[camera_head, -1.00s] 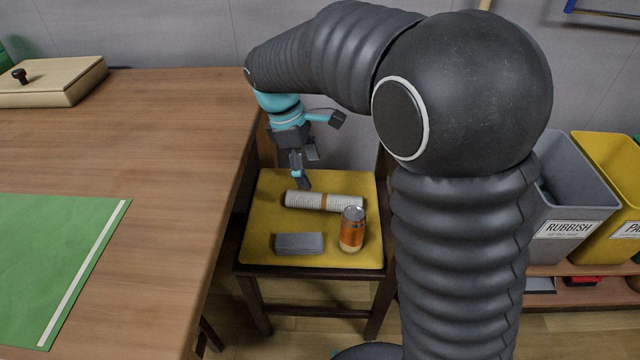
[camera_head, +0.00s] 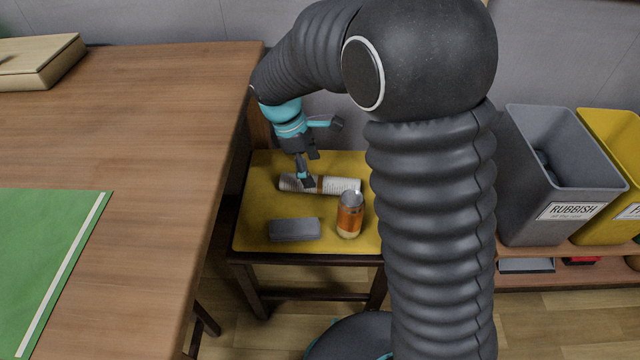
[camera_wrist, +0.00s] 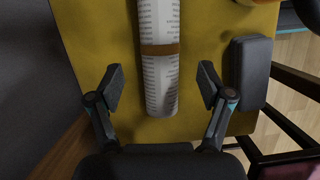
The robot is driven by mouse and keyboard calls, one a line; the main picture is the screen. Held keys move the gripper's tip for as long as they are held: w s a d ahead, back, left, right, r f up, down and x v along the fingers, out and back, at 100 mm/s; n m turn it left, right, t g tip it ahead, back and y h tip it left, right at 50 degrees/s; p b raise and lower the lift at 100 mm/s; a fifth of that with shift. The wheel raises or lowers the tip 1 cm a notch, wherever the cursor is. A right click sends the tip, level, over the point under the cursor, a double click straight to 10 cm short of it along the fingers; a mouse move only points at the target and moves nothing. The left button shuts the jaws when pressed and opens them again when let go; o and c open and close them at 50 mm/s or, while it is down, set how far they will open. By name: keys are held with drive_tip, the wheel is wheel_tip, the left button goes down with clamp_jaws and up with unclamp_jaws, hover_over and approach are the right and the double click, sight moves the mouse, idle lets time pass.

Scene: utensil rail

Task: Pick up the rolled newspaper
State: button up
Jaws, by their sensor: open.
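In the wrist view my gripper (camera_wrist: 160,88) is open with nothing clasped. I cannot tell the exact height of the fingertips over the seat.
An orange jar (camera_head: 349,214) stands close in front of the roll's right end. A grey block (camera_head: 294,230) lies on the front of the seat (camera_head: 258,205). A grey rubbish bin (camera_head: 560,175) stands at right.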

sight(318, 179)
drive_tip(key=shift+d+x, duration=0.2)
drive_tip(key=shift+x, duration=2.15)
drive_tip(key=c, duration=1.3)
